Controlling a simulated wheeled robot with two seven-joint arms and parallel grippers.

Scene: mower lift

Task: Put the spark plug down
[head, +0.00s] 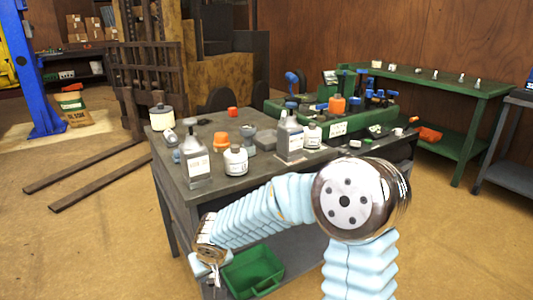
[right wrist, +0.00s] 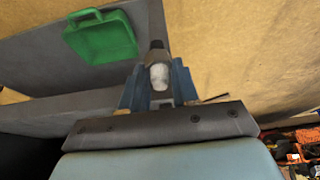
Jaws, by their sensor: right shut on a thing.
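My right gripper (head: 211,270) is low in front of the near left end of the workbench (head: 174,185), beside the green bin. In the right wrist view its two blue fingers (right wrist: 157,88) are shut on the spark plug (right wrist: 159,74), which has a pale body and a dark end pointing away from the wrist. My left gripper is not in view.
A green bin (head: 254,271) sits low under the workbench; it also shows in the right wrist view (right wrist: 103,37). Bottles (head: 196,163) and jars (head: 236,161) crowd the benchtop. A forklift (head: 150,80) stands behind. Brown floor is open at left.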

